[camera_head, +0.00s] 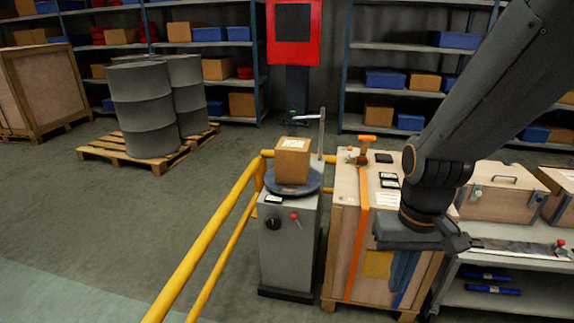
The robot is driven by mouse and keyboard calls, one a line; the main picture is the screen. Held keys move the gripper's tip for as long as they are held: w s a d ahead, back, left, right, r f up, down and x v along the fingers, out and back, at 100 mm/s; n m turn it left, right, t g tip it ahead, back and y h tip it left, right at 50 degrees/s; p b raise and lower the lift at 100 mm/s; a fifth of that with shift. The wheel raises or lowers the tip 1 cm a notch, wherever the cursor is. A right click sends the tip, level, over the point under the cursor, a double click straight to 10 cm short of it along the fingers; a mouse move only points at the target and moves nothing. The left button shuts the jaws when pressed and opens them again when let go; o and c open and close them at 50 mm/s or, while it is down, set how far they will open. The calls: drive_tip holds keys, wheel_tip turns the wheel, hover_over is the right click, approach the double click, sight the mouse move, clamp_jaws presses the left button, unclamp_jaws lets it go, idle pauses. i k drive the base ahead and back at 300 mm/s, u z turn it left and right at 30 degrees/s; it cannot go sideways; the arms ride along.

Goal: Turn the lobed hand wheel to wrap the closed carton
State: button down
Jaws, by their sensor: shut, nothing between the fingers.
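A closed brown carton (292,163) with a white label on top sits on a dark round turntable (310,184). The turntable tops a grey pedestal machine (287,252). A small dark knob (274,222), which looks like the lobed hand wheel, is on the pedestal's front face; its lobes are too small to make out. A red-tipped lever (295,216) is just to its right. My gripper (462,243) is shut and empty. It is well to the right of the pedestal, in front of a wooden crate, and touches neither the knob nor the carton.
A yellow rail (217,225) runs left of the pedestal and behind it. A strapped wooden crate (340,240) stands close on the pedestal's right. A grey cart (525,303) with tools is at right. Drums (145,108) on a pallet stand back left. Floor at left is free.

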sight(274, 222)
drive_tip(key=z, duration=0.05)
drive_tip(key=k, duration=0.45)
drive_tip(key=u, duration=0.65)
drive_tip(key=i, duration=1.45)
drive_tip(key=z, duration=0.4)
